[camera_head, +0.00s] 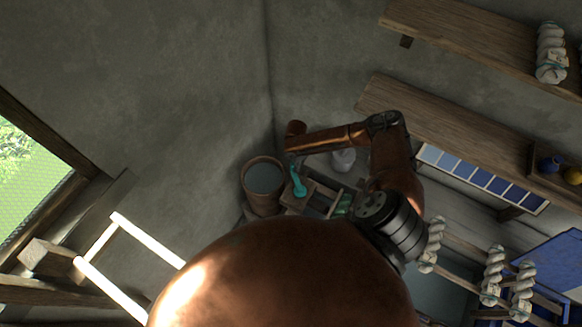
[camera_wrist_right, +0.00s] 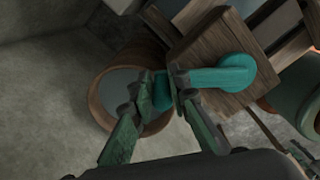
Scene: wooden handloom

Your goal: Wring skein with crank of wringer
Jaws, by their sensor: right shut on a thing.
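The wringer's wooden frame (camera_head: 324,190) stands near the wall corner in the head view; its wooden end block (camera_wrist_right: 200,48) fills the upper middle of the right wrist view. The teal crank (camera_head: 299,184) is on the near end of the wringer, and its arm (camera_wrist_right: 222,76) shows against the block. My right gripper (camera_wrist_right: 160,108) is shut on the crank's handle, one finger on each side. In the head view the right gripper (camera_head: 293,160) is small at the crank. I cannot clearly make out a skein on the wringer. My left gripper is not in view.
A bucket (camera_head: 263,186) of greyish liquid stands left of the wringer, close below the gripper in the wrist view (camera_wrist_right: 107,97). White skeins hang on a rack (camera_head: 462,243) at the lower right. Wooden shelves (camera_head: 440,112) line the right wall. A window is at the left.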

